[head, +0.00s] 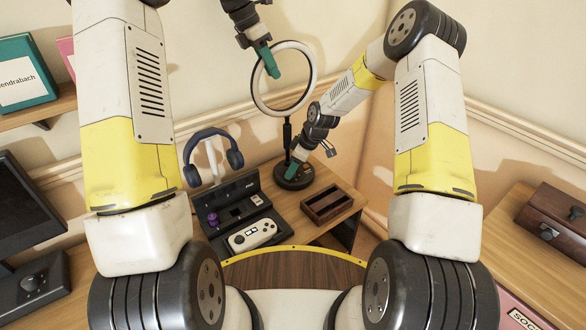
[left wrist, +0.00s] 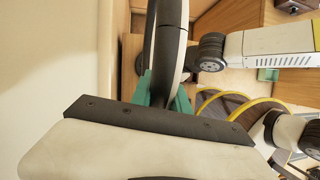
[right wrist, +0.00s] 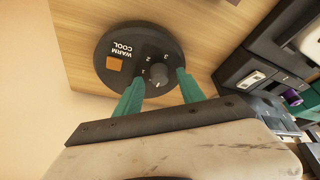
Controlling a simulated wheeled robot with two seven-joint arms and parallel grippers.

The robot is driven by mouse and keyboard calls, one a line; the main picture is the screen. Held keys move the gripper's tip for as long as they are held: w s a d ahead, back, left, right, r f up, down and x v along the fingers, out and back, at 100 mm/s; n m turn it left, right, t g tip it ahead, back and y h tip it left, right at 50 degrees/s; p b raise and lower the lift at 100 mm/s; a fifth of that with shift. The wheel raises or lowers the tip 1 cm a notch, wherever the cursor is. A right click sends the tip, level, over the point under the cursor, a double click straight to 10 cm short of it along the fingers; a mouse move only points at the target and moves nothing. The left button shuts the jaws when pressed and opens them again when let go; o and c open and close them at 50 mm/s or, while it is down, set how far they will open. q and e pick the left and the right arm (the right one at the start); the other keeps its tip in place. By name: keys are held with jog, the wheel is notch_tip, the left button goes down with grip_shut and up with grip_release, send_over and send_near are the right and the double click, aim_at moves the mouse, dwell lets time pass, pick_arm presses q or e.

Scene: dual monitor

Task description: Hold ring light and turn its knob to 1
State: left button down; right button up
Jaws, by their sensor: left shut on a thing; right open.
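The ring light has a round lamp ring (head: 313,70), a black stand and a dark round base (head: 305,181) on the wooden desk. My left gripper (head: 270,62) is shut on the upper left of the ring; the left wrist view shows the ring (left wrist: 170,40) between its green fingers (left wrist: 166,88). My right gripper (head: 292,168) is low at the base. In the right wrist view its open fingers (right wrist: 160,84) stand on either side of the grey knob (right wrist: 158,73). Marks 1, 2, 3 and an orange square by WARM/COOL show on the base (right wrist: 115,42). I cannot tell the knob's exact setting.
A black dock with a white controller (head: 252,235) and a stand with blue headphones (head: 212,150) are left of the base. An open wooden tray (head: 327,204) lies right of it. A monitor (head: 30,210) stands far left, and a brown box (head: 555,222) sits far right.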

jog(key=shift+a+f, duration=0.1)
jog(key=shift+f, duration=0.1)
grip_shut()
jog(key=shift+m, duration=0.3)
jog(key=m+t, duration=0.1)
jog(key=m, duration=0.1)
jog(key=m+h, duration=0.1)
jog(key=m, duration=0.2)
jog(key=shift+a+m+t+h, duration=0.15)
jog(key=shift+m+t+h, duration=0.15)
jog(key=shift+t, duration=0.1)
jog(key=m+h, duration=0.1)
jog(key=m, duration=0.1)
jog(key=m+h, duration=0.1)
jog(key=m, duration=0.2)
jog(key=shift+t, duration=0.4)
jog(key=shift+m, duration=0.4)
